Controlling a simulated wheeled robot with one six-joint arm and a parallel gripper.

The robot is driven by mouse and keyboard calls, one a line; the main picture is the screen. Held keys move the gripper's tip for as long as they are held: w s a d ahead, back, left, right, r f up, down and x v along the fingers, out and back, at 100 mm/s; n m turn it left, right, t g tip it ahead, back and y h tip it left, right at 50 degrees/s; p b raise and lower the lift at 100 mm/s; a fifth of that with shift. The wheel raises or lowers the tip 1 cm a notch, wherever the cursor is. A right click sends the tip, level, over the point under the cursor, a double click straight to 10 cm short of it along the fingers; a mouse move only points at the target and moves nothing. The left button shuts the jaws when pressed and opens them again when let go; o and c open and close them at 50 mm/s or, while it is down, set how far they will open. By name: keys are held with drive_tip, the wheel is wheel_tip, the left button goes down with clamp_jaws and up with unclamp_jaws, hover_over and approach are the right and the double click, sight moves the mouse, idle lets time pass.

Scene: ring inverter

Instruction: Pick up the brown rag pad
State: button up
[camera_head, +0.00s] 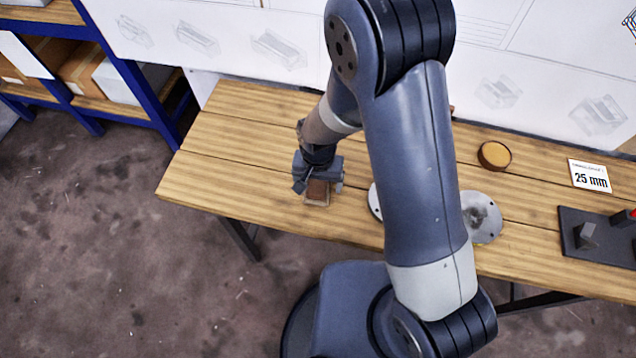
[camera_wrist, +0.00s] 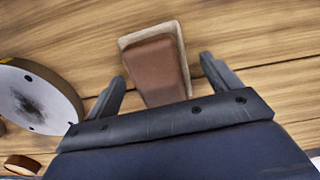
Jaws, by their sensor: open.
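The brown rag pad (camera_wrist: 160,68) is a reddish-brown block with a pale tan layer under it, lying on the wooden table. In the head view the pad (camera_head: 317,191) is near the table's front edge, left of my arm. My gripper (camera_wrist: 160,77) is open, with one finger on each side of the pad and visible gaps to both. In the head view my gripper (camera_head: 318,182) is low over the pad and partly hides it. The pad's near end is hidden by the gripper body in the wrist view.
A grey metal disc (camera_wrist: 38,98) with a dark smudge lies left of the gripper in the wrist view. In the head view, a round orange-topped item (camera_head: 495,154), a "25 mm" card (camera_head: 590,176) and a dark fixture plate (camera_head: 600,250) are to the right. The table's left end is clear.

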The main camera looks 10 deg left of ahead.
drive_tip(key=shift+c, duration=0.6)
drive_tip(key=c, duration=1)
drive_tip(key=shift+r, duration=0.15)
wheel_tip(320, 180, up, 10)
drive_tip(key=shift+f, duration=0.1)
